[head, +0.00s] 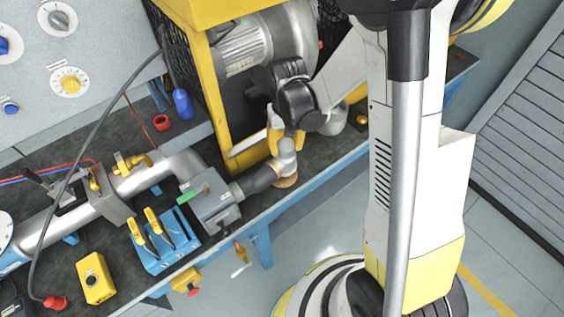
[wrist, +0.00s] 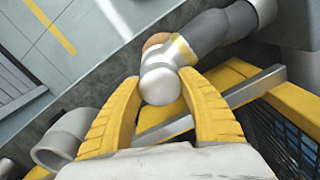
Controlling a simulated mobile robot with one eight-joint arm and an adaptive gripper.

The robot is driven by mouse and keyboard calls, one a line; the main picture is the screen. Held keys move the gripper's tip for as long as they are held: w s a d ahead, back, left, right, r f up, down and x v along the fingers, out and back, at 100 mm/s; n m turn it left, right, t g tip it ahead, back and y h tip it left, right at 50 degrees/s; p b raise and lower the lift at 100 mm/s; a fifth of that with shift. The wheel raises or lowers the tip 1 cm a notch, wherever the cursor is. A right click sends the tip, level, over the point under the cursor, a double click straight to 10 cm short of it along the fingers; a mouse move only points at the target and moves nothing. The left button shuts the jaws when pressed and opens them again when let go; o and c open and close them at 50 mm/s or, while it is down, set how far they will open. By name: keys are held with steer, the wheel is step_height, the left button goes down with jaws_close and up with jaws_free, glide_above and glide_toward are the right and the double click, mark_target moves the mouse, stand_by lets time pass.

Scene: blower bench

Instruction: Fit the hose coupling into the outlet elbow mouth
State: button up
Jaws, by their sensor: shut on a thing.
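The hose coupling (head: 287,160) is a pale silver piece on the end of a dark grey hose (head: 258,180). In the wrist view the coupling (wrist: 162,80) is rounded, with a thin yellow ring by the hose. My gripper (head: 277,138) is shut on it from above, with a yellow finger on each side (wrist: 157,92). The outlet elbow (head: 334,120) is a grey bent pipe right of my gripper, partly hidden. In the wrist view the elbow (wrist: 66,135) shows an open mouth at lower left. The coupling is apart from it.
A yellow blower frame (head: 232,110) and a grey bar (head: 250,146) stand close behind and left of my gripper. A tan disc (head: 286,182) lies by the coupling near the bench edge. The hose runs to a grey box (head: 214,200). Floor is clear in front.

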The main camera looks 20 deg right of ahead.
steer(key=shift+r+p, duration=1.45)
steer(key=shift+r, duration=0.9)
steer(key=shift+f, duration=0.15)
